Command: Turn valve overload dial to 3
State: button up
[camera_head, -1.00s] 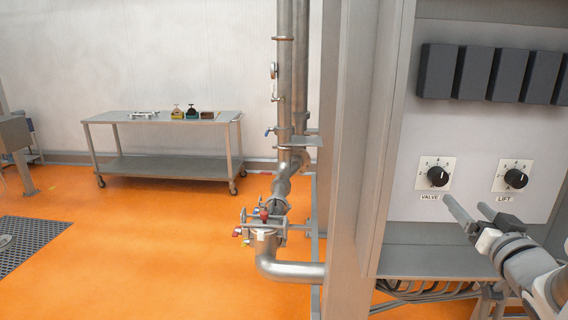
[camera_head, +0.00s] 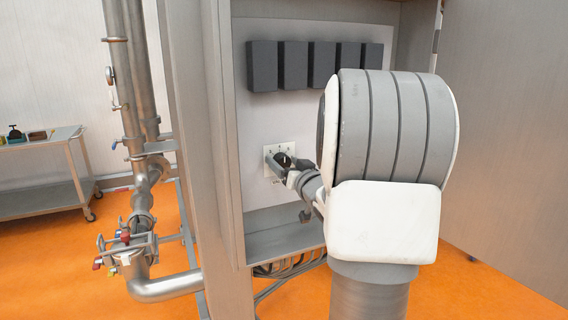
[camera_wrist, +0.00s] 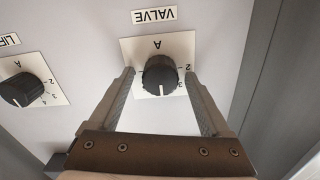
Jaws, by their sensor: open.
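The valve dial (camera_wrist: 160,75) is a black round knob on a white scale plate (camera_wrist: 130,50). The VALVE label (camera_wrist: 154,15) appears upside down above it in the wrist view. A white pointer mark on the knob points down in that picture, away from the label; the number at it is not readable. My gripper (camera_wrist: 158,74) is open, with one finger on each side of the knob and visible gaps between. In the head view my gripper (camera_head: 284,168) is at the valve dial (camera_head: 283,158), partly covering it and its plate.
The lift dial (camera_wrist: 20,89) sits on the same panel to the left in the wrist view; my arm hides it in the head view. Dark grey boxes (camera_head: 294,65) line the panel above. The cabinet's side post (camera_head: 215,150) and steel pipes (camera_head: 133,100) stand to the left.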

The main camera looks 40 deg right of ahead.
jog(key=shift+c, duration=0.3)
grip_shut()
jog(key=shift+f+n+b, duration=0.1)
jog(key=shift+n+b, duration=0.2)
jog(key=shift+b, duration=0.1)
jog(key=shift+a+f+n+b, duration=0.1)
jog(key=shift+n+b, duration=0.4)
jog(key=shift+b, duration=0.25)
jog(key=n+b, duration=0.3)
jog(key=shift+b, duration=0.35)
jog(key=n+b, duration=0.3)
jog(key=n, duration=0.1)
jog(key=shift+r+b, duration=0.2)
jog(key=shift+b, duration=0.2)
